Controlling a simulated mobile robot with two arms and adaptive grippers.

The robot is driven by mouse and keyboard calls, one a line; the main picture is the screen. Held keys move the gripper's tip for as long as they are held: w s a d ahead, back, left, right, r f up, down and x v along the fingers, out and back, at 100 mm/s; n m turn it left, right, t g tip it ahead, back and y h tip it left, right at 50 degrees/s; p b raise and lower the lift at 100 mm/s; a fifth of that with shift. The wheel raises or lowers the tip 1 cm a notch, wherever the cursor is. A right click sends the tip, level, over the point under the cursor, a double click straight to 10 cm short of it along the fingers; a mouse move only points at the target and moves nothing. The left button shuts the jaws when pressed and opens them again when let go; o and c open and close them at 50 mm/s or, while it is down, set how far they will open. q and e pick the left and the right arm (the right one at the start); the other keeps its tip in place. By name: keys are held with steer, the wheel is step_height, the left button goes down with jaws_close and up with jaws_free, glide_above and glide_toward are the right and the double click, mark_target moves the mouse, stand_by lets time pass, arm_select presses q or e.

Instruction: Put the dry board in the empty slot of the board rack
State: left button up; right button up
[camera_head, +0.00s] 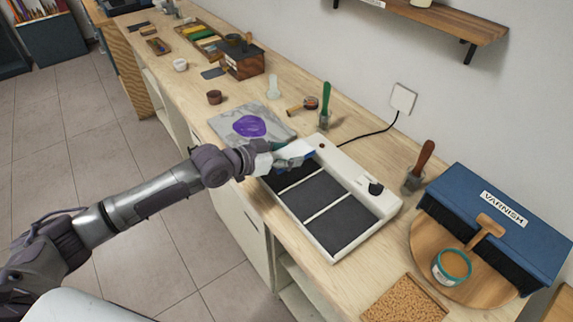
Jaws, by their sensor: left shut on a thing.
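My left gripper (284,157) reaches in from the left over the far end of a white appliance with dark panels. It is shut on a small pale blue-and-white thing (295,152), mostly hidden by the gripper; I cannot tell whether this is the dry board. A grey marbled sheet with a purple patch (225,117) lies flat on the bench just behind the gripper. I cannot make out a board rack or an empty slot for certain. My right gripper is not in view.
The white appliance (375,205) has a knob and a cord to the wall outlet. A blue VARNISH box (535,228), a round wooden board (425,240) with an open tin (452,266), and a cork mat (405,300) stand right. A brush with green handle (325,100) stands behind.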

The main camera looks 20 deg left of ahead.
arm_select(q)
steer(key=s+d+r+b, duration=0.1)
steer(key=s+d+r, duration=0.15)
steer(key=d, duration=0.25)
steer(key=s+d+r, duration=0.2)
steer(key=d+r, duration=0.2)
steer(key=d, duration=0.2)
steer(key=s+a+f+n+t+y, duration=0.1)
steer(key=s+a+n+t+y, duration=0.2)
steer(key=s+a+n+y, duration=0.75)
steer(key=w+d+r+m+g+h, duration=0.1)
steer(key=w+d+m+g+h, duration=0.2)
steer(key=w+d+m+h, duration=0.7)
steer(key=shift+w, duration=0.2)
steer(key=shift+d+m+h, duration=0.1)
steer(key=shift+m+h, duration=0.15)
